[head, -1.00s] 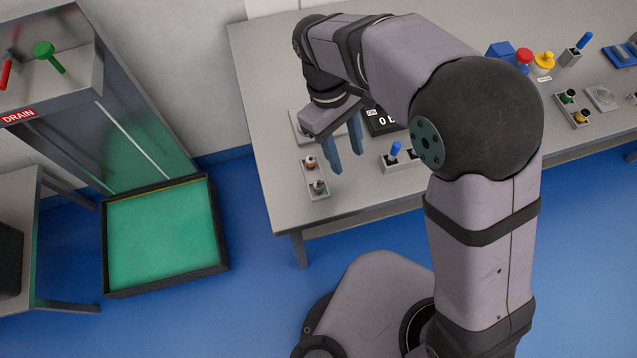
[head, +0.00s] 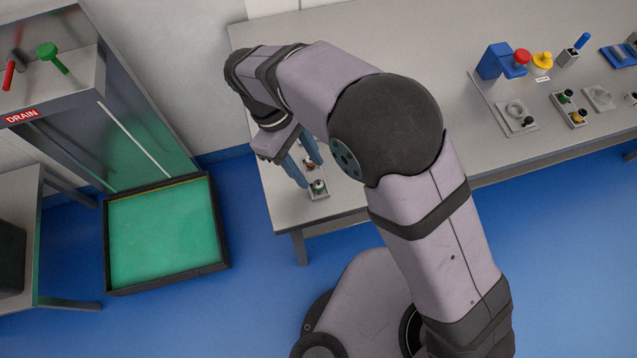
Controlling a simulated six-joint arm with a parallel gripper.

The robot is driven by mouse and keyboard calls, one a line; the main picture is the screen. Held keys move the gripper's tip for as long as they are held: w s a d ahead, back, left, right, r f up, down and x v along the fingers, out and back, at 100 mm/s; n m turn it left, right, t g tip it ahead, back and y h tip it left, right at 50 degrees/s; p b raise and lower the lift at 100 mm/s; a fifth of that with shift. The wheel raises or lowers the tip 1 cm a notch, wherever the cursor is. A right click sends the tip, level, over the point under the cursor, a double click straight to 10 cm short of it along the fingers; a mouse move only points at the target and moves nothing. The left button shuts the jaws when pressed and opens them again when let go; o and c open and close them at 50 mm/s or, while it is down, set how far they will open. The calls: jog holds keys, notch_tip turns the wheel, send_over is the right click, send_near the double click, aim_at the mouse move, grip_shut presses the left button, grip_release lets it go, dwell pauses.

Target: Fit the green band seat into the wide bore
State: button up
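A small green-banded part (head: 318,187) stands in the near end of a grey two-place holder (head: 322,197) at the table's left front. An orange-red-banded part (head: 309,165) stands behind it in the same holder. My gripper (head: 311,175) has its two blue fingers apart and pointing down over this holder, close to both parts. No part shows between the fingers; whether they touch anything is unclear. Another holder at right carries a green-banded part (head: 566,97) and a yellow-banded part (head: 579,117). Ringed plates stand at right (head: 516,113) and far right (head: 600,97); I cannot tell which has the wide bore.
Blue block (head: 494,60), red button (head: 522,57), yellow button (head: 543,60) and blue-handled switch (head: 573,50) stand at the back right. My arm hides the table's middle. A green-floored drain bay (head: 160,240) lies left of the table.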

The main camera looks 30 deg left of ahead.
aim_at(318, 183)
jog(key=p+x, duration=0.1)
jog(key=x, duration=0.1)
jog(key=p+x, duration=0.1)
jog(key=shift+s+d+f, duration=0.1)
jog(key=shift+d+f, duration=0.15)
jog(key=shift+d, duration=0.15)
jog(key=shift+d+f, duration=0.1)
jog(key=shift+f, duration=0.45)
grip_shut()
